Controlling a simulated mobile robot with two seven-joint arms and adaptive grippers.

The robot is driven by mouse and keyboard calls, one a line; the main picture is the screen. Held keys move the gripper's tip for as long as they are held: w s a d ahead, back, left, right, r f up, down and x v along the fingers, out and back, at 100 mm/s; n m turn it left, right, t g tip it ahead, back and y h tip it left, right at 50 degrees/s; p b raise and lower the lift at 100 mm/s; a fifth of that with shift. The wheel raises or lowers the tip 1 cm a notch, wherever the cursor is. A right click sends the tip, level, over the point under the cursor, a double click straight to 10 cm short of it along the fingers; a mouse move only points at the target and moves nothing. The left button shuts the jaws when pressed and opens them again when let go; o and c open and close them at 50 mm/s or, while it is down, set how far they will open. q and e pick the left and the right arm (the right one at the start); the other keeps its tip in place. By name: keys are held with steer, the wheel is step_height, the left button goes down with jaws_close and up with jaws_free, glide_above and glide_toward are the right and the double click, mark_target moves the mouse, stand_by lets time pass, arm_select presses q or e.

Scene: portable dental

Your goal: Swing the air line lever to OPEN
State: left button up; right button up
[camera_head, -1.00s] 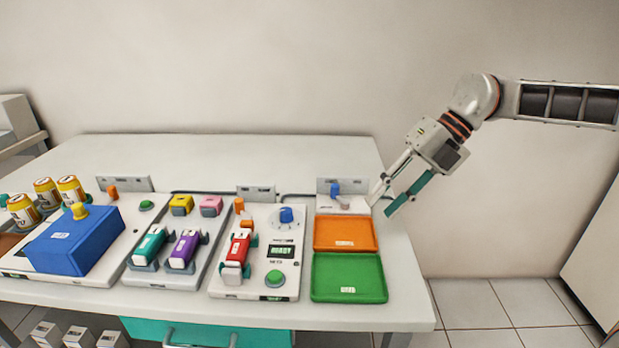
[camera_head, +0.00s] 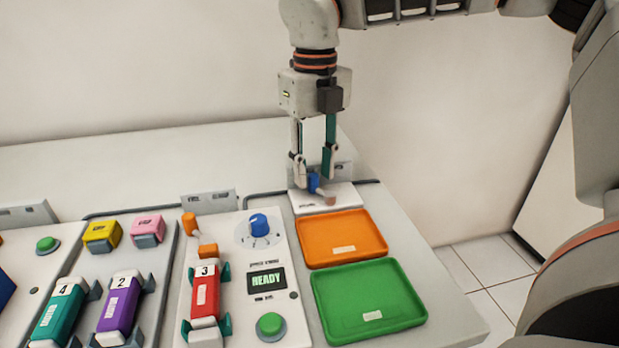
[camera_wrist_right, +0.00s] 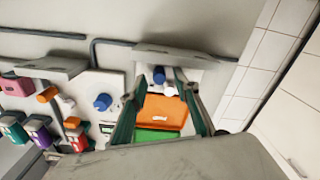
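A small blue lever (camera_head: 314,184) stands on a white plate (camera_head: 309,205) behind the orange tray; the label behind it is too hidden to read. My right gripper (camera_head: 313,177) points down over this lever, its two fingers apart on either side of it. In the right wrist view the blue lever (camera_wrist_right: 159,75) shows between the spread fingers, and I cannot tell whether either finger touches it. An orange lever (camera_head: 190,223) stands further left, clear of the gripper. My left gripper is not in view.
An orange tray (camera_head: 377,238) and a green tray (camera_head: 408,318) lie in front of the plate. To the left are a blue knob (camera_head: 259,225), a READY display (camera_head: 266,282) and a green button (camera_head: 270,325). The table's right edge is close by.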

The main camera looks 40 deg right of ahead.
steer(key=shift+f, duration=0.85)
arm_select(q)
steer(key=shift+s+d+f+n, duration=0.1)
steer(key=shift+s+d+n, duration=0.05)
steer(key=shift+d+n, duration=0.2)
arm_select(e)
jaws_close()
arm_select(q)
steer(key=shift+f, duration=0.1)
arm_select(e)
steer(key=shift+d, duration=0.1)
steer(key=m, duration=0.1)
steer(key=m+b, duration=0.1)
steer(key=shift+d+f+m, duration=0.1)
steer(key=shift+d+m, duration=0.2)
steer(key=shift+d, duration=0.05)
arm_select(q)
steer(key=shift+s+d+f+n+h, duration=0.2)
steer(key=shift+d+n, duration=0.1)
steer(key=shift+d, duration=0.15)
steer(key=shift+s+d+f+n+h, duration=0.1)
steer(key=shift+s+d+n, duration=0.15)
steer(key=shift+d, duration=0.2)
arm_select(e)
steer(key=shift+s+d+m, duration=0.1)
steer(key=shift+d+m, duration=0.15)
steer(key=shift+m, duration=0.5)
steer(key=shift+s+d+m, duration=0.1)
steer(key=shift+d+m, duration=0.1)
steer(key=shift+m, duration=0.55)
